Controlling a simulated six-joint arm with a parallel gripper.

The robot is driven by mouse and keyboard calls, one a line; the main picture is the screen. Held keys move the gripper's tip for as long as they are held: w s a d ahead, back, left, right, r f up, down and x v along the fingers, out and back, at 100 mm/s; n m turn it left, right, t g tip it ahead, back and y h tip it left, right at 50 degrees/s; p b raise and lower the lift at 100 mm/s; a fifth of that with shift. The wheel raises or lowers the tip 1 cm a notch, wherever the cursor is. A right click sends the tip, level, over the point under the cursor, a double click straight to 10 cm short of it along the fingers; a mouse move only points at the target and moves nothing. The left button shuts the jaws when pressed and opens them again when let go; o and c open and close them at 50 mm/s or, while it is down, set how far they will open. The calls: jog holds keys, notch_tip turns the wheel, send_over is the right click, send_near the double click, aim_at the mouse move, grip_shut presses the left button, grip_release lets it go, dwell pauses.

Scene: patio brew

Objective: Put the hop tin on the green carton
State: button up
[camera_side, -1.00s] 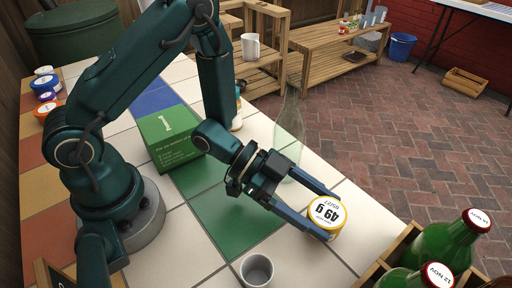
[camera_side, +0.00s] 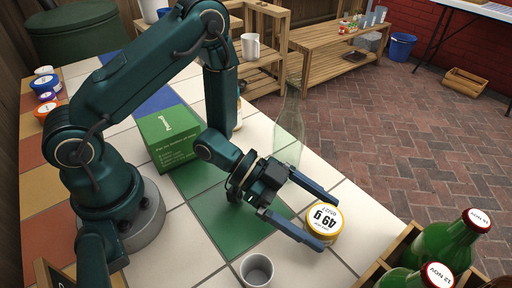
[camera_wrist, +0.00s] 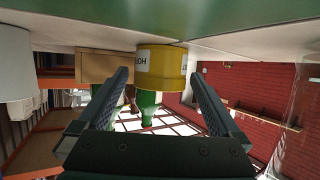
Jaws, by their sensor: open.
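The hop tin (camera_side: 325,219) is a short yellow tin with a white lid reading 49 g. It stands upright on the tiled table near the front right edge. My gripper (camera_side: 329,225) is open, with one finger on either side of the tin near the fingertips. In the wrist view the yellow tin (camera_wrist: 165,66) shows upside down between the fingers, with gaps at both sides. The green carton (camera_side: 172,148) stands farther back on the table, left of my gripper, and its top is clear.
A clear glass bottle (camera_side: 288,135) stands behind my gripper. A grey metal cup (camera_side: 257,270) is at the front. A wooden crate (camera_side: 402,243) with green bottles (camera_side: 455,238) is right of the tin. Small jars (camera_side: 46,110) line the far left. Green tiles between carton and gripper are bare.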

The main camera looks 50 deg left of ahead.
aim_at(314, 214)
jog(key=shift+v, duration=2.55)
jog(key=shift+r, duration=0.1)
